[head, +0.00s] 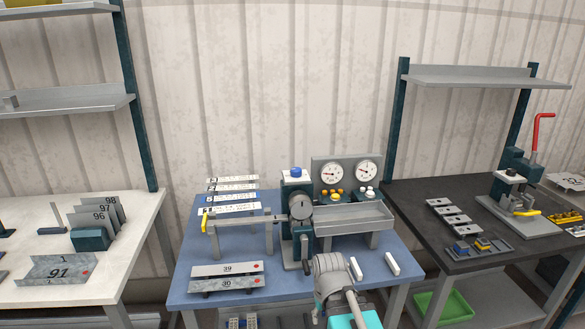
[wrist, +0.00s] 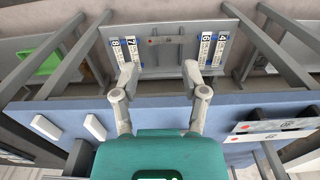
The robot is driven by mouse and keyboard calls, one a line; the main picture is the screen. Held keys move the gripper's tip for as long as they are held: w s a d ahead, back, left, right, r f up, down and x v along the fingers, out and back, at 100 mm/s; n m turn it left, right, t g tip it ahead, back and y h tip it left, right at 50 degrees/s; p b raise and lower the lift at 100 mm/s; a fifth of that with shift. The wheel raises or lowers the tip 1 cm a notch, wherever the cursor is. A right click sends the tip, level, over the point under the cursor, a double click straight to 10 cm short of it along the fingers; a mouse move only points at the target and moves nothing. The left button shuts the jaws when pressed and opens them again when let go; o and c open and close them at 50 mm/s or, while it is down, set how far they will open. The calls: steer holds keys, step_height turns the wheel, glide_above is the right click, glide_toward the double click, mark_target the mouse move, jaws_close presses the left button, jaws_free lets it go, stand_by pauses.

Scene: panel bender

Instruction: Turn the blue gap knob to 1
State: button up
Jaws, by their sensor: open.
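The blue gap knob (head: 296,171) sits on the white top of the bending machine's dark column (head: 297,192), at the back middle of the blue table. Its setting is too small to read in the head view, and the wrist view does not show the knob. My gripper (wrist: 159,74) is open, with nothing between its two grey fingers. It points down at the front edge of the blue table, well in front of and below the knob. In the head view only part of my arm and teal housing shows at the bottom, and the fingertips are out of frame.
A gauge panel (head: 345,157) stands right of the knob. Two white blocks (head: 356,268) (head: 392,264) and numbered plates (head: 227,270) lie in front. Numbered strips lie on the lower shelf (wrist: 166,67).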

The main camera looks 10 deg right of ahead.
steer(key=shift+w+a, duration=0.1)
steer(key=shift+w, duration=0.1)
steer(key=shift+o, duration=0.3)
steer(key=o, duration=0.4)
steer(key=shift+w+r, duration=0.2)
steer(key=n+t+y+p, duration=0.6)
steer(key=n+p, duration=0.3)
steer(key=p, duration=1.8)
glide_toward(297, 169)
steer(key=v, duration=0.3)
steer(key=shift+s+d, duration=0.25)
steer(key=shift+f, duration=0.15)
steer(key=b+x, duration=1)
steer(key=x, duration=0.3)
steer(key=shift+w+a, duration=0.35)
